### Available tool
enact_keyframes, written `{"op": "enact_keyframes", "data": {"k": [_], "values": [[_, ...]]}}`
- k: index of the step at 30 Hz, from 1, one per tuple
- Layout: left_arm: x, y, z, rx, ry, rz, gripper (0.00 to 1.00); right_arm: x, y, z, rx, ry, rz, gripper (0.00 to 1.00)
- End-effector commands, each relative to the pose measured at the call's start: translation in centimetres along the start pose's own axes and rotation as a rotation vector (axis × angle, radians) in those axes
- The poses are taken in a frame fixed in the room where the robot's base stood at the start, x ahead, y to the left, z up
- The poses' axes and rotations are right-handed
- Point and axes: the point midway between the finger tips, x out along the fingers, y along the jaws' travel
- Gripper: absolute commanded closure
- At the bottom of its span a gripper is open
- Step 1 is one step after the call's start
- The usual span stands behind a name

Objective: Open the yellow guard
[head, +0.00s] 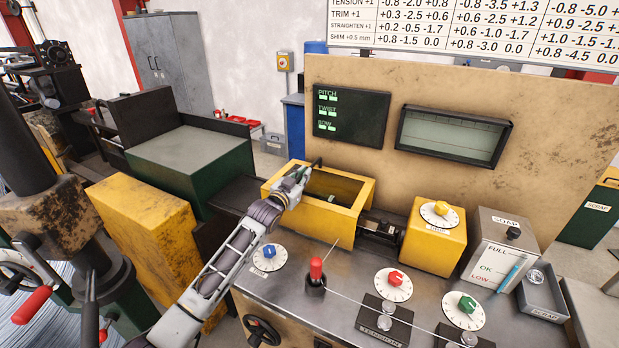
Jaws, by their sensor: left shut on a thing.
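The yellow guard (312,224) is a box-like cover at the back of the metal bench, left of the yellow dial box. A dark opening shows in its top, with dark parts inside. I cannot tell whether it is lifted at all. My left gripper (303,176) reaches in from the lower left, over the guard's left part. It is shut at a thin dark bar that sticks up there, which looks like the guard's handle. The fingers hide much of this bar and the guard's left top edge. My right gripper is not in view.
A red-knobbed lever (316,270) stands in front of the guard. Dials with blue, red and green knobs line the bench. The yellow dial box (434,237) and soap box (499,250) stand to the right. An upright panel with screens (455,136) rises behind.

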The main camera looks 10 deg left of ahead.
Motion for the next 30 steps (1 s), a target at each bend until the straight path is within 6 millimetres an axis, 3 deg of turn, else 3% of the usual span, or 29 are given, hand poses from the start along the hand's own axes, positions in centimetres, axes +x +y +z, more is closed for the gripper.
{"op": "enact_keyframes", "data": {"k": [9, 10, 15, 21, 23, 30], "values": [[0.0, -0.2, 0.2, 0.000, -0.004, -0.001, 1.00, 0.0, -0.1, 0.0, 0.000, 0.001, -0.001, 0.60], [0.0, -0.2, 0.2, 0.000, -0.004, -0.001, 0.91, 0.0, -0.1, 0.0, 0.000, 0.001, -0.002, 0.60], [0.0, -0.1, 0.2, 0.000, -0.004, -0.001, 0.72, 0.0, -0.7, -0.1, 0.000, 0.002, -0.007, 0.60], [-0.3, -0.1, 0.3, -0.001, -0.004, 0.000, 0.72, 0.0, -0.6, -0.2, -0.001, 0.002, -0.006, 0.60], [-0.5, -0.1, 0.3, -0.001, -0.004, 0.000, 0.66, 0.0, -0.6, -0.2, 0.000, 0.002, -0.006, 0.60], [-2.1, 0.0, 0.4, -0.001, -0.005, 0.001, 0.66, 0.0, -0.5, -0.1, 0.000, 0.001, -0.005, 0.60]]}}
